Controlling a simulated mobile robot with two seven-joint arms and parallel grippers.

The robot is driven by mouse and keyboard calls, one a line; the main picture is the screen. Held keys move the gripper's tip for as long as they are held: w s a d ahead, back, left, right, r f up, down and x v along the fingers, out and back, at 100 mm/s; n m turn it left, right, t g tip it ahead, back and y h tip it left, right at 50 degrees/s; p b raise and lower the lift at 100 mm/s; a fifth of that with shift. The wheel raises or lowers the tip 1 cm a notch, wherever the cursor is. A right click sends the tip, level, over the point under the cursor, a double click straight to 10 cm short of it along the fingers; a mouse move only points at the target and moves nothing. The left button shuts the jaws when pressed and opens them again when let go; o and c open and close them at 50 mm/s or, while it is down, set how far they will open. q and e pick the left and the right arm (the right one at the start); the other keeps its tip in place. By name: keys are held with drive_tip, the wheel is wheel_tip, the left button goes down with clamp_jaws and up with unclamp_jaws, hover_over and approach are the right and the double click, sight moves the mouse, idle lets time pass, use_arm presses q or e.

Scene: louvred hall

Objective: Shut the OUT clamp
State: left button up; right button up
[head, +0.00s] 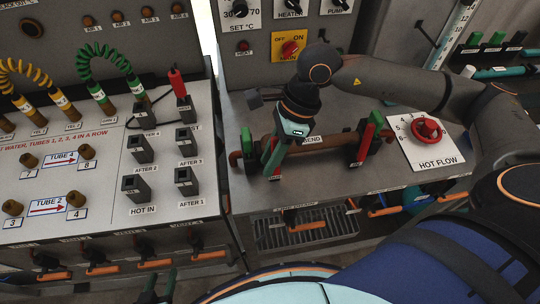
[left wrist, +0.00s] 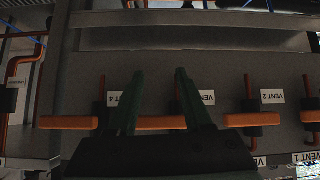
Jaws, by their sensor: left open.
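A brown pipe (head: 325,139) lies on the grey bench beside the label ending in "END". A clamp with a green and red upright part (head: 372,128) sits at its right end. A second clamp (head: 247,141) at the left end is partly hidden by my right gripper (head: 272,168). I cannot read which clamp is OUT. My right gripper points down at the left clamp; whether its fingers are open or shut is unclear. My left gripper (head: 160,287) is low at the bottom of the head view. In the left wrist view (left wrist: 155,92) its fingers are open around an orange handle bar (left wrist: 70,122).
A red HOT FLOW knob (head: 427,130) stands right of the pipe. Left is a panel with black sockets (head: 140,149) and coiled hoses (head: 100,62). Orange vent handles (head: 155,263) line the bench front. A grille (head: 290,232) lies below the bench edge.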

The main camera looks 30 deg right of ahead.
clamp_jaws()
idle(1.0)
